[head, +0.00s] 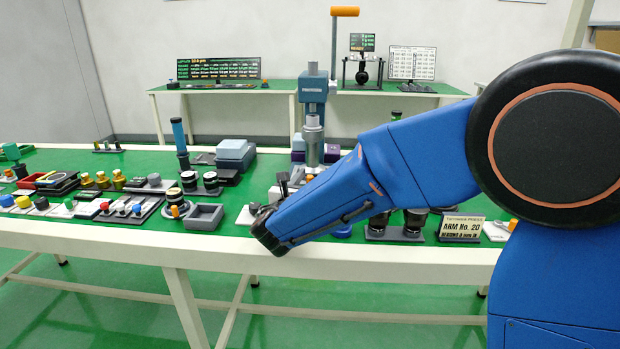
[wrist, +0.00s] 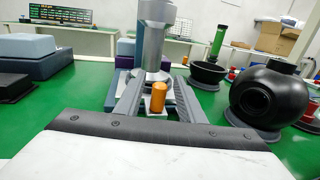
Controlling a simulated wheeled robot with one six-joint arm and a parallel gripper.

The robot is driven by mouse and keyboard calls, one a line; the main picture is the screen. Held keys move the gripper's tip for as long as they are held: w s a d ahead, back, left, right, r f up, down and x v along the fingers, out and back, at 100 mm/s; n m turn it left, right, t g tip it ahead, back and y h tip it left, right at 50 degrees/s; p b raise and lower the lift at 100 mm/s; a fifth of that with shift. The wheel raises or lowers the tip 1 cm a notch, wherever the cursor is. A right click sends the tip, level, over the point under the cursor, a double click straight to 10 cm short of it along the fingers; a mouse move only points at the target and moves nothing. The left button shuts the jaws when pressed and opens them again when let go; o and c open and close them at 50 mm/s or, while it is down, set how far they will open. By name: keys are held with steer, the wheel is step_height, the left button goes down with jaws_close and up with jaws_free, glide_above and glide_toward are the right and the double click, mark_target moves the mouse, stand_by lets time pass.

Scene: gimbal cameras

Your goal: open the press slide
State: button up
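The press (head: 312,95) is a blue-grey column with an orange-gripped lever on top. It stands on the green bench, beyond my arm in the head view. In the wrist view its grey ram (wrist: 155,40) rises straight ahead. An orange knob (wrist: 158,98), which looks like the slide's handle, stands upright at its foot. My gripper (wrist: 160,85) has its two grey fingers apart, one on each side of the knob. Gaps show between knob and fingers, so it looks open. In the head view my arm hides the gripper and knob for the most part.
A black round-bodied vessel (wrist: 270,97) and a dark bowl (wrist: 208,74) stand to the right. Blue-grey boxes (wrist: 35,57) stand to the left. Small parts and trays (head: 204,217) crowd the bench's left side. A sign (head: 461,228) stands at the front right.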

jaws_close()
steer(key=v, duration=0.4)
steer(key=d+v, duration=0.1)
steer(key=v, duration=0.3)
steer(key=d+v, duration=0.1)
steer(key=v, duration=0.4)
steer(key=shift+s+d, duration=0.15)
steer(key=shift+s, duration=0.65)
jaws_free()
steer(key=shift+s, duration=0.1)
steer(key=v, duration=1.7)
steer(key=shift+s, duration=0.2)
